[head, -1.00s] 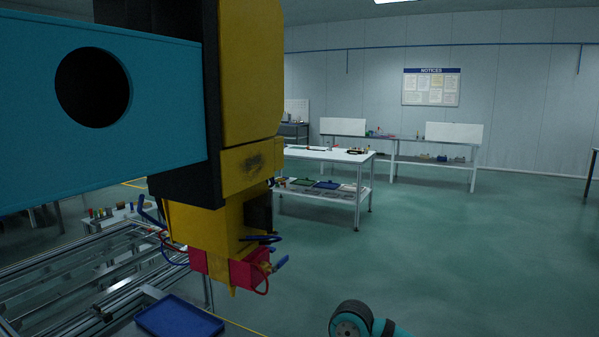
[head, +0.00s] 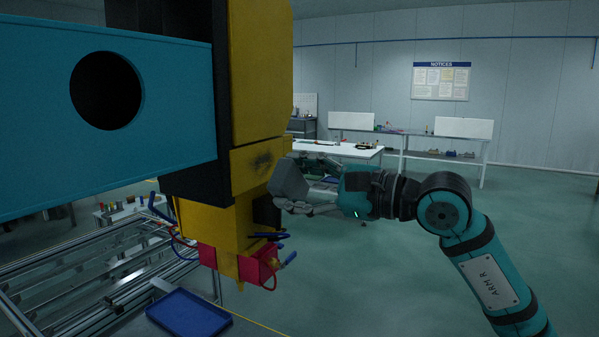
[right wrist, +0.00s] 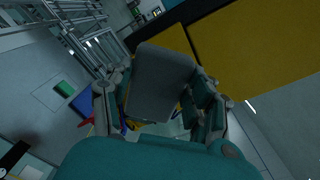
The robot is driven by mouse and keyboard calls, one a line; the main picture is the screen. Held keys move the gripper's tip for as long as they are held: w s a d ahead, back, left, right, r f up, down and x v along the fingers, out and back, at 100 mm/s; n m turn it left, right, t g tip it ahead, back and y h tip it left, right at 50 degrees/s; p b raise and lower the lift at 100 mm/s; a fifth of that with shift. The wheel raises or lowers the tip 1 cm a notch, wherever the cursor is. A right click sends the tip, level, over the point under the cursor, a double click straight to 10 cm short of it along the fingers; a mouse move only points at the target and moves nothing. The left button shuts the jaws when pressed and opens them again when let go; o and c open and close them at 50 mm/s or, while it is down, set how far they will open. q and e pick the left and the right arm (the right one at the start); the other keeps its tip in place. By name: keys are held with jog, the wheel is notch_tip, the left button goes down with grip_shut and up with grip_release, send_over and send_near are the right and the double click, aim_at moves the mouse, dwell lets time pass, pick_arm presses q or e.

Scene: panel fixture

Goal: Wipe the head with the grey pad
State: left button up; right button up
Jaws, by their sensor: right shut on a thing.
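The yellow head (head: 240,220) hangs at the left centre, with a dark smudge (head: 262,162) on its yellow block. It also fills the upper right of the right wrist view (right wrist: 255,45). My right gripper (head: 300,188) is shut on the grey pad (head: 287,179), just right of the head and a little lower than the smudge. In the right wrist view the grey pad (right wrist: 160,82) sits between the fingers, in front of the yellow surface. I cannot tell whether the pad touches the head. My left gripper is not in view.
A teal beam (head: 40,110) with a round hole joins the head from the left. Red clamps (head: 258,266) with blue and red hoses stick out at its lower end. A blue tray (head: 188,314) and a metal frame lie below. White tables (head: 345,149) stand behind; open floor is at right.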

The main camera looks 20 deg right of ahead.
aim_at(242, 165)
jog(key=shift+d+r, duration=0.1)
jog(key=shift+r, duration=0.75)
jog(key=shift+w+r, duration=0.1)
jog(key=shift+p+x, duration=1.5)
jog(key=shift+x, duration=1.35)
jog(key=shift+x, duration=0.8)
